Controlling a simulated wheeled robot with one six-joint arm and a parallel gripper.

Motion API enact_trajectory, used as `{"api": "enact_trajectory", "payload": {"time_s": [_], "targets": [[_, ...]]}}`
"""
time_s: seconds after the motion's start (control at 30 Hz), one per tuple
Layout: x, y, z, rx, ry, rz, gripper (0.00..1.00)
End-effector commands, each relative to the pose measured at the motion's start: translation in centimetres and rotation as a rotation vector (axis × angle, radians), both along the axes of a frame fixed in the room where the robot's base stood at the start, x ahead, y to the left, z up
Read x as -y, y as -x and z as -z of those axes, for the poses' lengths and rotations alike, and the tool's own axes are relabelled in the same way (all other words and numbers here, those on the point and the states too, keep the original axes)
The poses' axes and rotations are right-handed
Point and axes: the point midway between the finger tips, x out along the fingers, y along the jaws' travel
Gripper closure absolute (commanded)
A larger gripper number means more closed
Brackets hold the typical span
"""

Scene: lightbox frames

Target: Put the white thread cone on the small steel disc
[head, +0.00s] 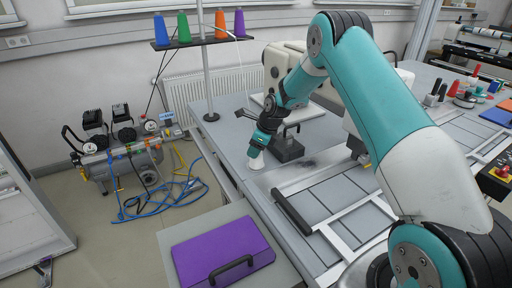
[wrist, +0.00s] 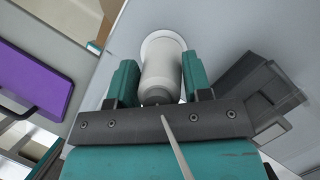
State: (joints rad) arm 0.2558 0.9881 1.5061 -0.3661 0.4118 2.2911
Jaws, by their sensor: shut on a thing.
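The white thread cone (head: 255,161) is held upright under my gripper (head: 260,141), over the left part of the grey table. In the wrist view the cone (wrist: 161,72) sits between the two teal fingers of my gripper (wrist: 159,80), which is shut on it. A pale round rim (wrist: 160,36) shows around the cone's far end. I cannot tell whether this rim is the small steel disc or the cone's own base. The disc is not clearly seen in the head view, nor is any gap under the cone.
A dark grey block with a handle (head: 287,148) stands close right of my gripper. A beige sewing machine (head: 280,66) is behind it. A thread stand (head: 203,40) with coloured cones rises at the back. A purple case (head: 222,252) lies at the front left.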

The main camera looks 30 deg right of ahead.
Motion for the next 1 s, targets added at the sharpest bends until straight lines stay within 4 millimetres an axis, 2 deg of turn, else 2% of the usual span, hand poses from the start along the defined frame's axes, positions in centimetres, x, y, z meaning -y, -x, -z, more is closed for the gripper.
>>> {"api": "enact_trajectory", "payload": {"time_s": [0.1,0.13,0.2,0.23,0.47,0.63,0.77,1.0], "targets": [[0.0,0.0,0.2,0.0,0.0,0.0,0.81],[0.0,0.0,0.2,0.0,0.0,0.0,0.5],[0.0,0.0,0.2,0.0,0.0,0.0,0.34],[0.0,0.0,0.2,-0.001,-0.001,0.0,0.29],[0.0,0.0,0.1,-0.001,-0.001,0.001,0.29],[0.3,0.2,-0.7,0.001,0.0,0.001,0.29],[0.9,0.8,-2.8,0.003,0.001,0.001,0.29],[2.3,2.2,-7.7,0.003,0.001,0.001,0.29]]}}
